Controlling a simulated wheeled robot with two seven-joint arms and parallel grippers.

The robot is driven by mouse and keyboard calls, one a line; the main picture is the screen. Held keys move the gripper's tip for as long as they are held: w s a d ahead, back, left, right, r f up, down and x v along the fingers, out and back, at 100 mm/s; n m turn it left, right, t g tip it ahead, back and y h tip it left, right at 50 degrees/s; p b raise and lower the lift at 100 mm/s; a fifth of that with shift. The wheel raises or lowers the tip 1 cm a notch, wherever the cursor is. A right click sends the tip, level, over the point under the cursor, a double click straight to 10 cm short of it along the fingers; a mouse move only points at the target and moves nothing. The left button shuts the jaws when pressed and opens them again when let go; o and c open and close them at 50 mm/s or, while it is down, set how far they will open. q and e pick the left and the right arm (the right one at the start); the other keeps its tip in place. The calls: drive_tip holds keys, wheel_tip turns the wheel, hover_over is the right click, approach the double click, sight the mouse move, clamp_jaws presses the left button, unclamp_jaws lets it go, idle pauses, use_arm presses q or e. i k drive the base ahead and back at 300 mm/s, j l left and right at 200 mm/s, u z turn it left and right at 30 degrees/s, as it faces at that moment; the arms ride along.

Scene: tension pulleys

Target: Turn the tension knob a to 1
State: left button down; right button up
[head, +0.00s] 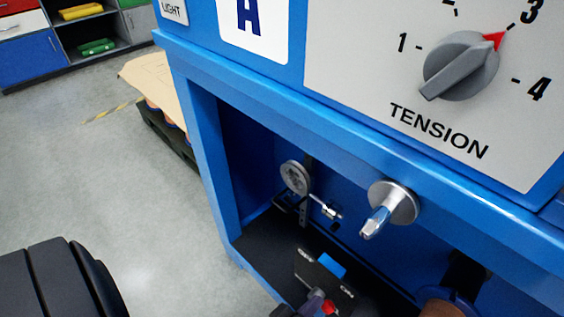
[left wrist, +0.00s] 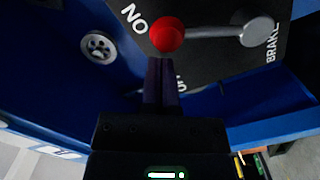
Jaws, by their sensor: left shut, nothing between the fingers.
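The grey tension knob (head: 461,67) is on the light panel at the upper right of the head view, above the word TENSION. Its red tip points at the mark beside the 3. The 1 is on its left and the 4 on its right. A large blue A plate (head: 250,22) is left of the panel. In the left wrist view, my left gripper (left wrist: 163,62) is shut and empty. Its fingertips are just below the red ball (left wrist: 167,35) of the brake lever; I cannot tell whether they touch. My right gripper is not in view.
Below the panel, the blue frame (head: 225,85) has an open bay with a spoked pulley (head: 295,177) and a metal shaft with a disc (head: 394,203). A lever board (head: 308,272) stands low in it.

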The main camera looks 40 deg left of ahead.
sight(464, 63)
drive_tip(key=k+j, duration=0.15)
drive_tip(key=k, duration=0.3)
drive_tip(key=k+j, duration=0.1)
drive_tip(key=k, duration=0.35)
